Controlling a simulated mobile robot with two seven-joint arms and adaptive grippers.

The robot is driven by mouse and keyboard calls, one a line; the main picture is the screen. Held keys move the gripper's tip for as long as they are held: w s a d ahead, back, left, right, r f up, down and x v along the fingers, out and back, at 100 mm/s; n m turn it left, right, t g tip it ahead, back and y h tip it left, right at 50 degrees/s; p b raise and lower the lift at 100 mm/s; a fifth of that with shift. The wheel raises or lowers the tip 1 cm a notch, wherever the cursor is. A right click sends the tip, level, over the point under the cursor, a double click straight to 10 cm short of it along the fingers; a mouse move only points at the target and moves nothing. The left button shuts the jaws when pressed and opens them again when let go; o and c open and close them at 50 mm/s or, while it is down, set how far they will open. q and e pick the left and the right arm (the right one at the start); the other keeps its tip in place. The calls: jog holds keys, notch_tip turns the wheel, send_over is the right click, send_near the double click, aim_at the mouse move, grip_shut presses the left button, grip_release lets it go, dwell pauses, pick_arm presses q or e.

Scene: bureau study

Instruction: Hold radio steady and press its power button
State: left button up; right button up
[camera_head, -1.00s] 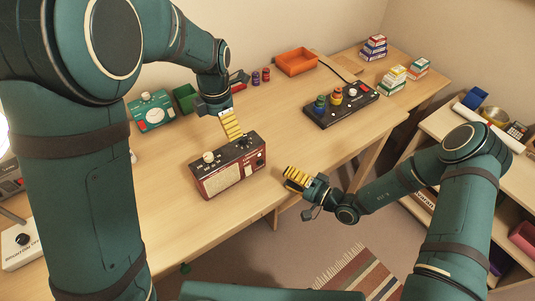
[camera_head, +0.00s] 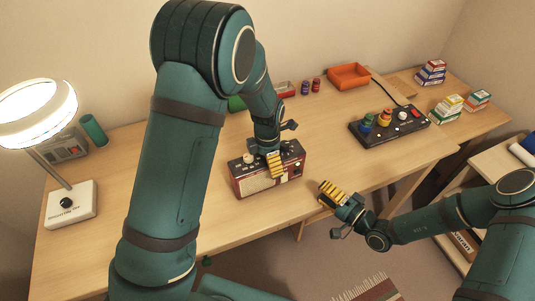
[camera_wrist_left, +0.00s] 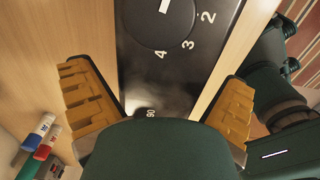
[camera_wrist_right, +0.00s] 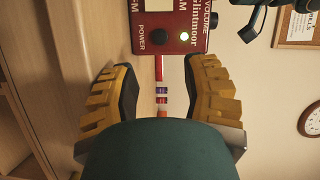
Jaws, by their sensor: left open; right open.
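The radio (camera_head: 243,185), dark red with a cream grille and black top, stands upright near the desk's front edge. My left gripper (camera_head: 276,165) is open over its top. In the left wrist view the black radio top (camera_wrist_left: 175,75), with a numbered dial, lies between the spread fingers; contact cannot be told. My right gripper (camera_head: 330,192) is open and empty, right of the radio and apart from it.
A lit lamp (camera_head: 38,105) stands at the left, near a green cup (camera_head: 93,130). A black control box (camera_head: 375,133) with coloured knobs stands to the right, with small stacked boxes (camera_head: 431,72) beyond. An orange tray (camera_head: 349,76) is at the back.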

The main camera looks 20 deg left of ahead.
pick_arm(q)
jog(key=shift+c, duration=0.3)
jog(key=c, duration=1.2)
jog(key=shift+o, duration=0.2)
pick_arm(e)
grip_shut()
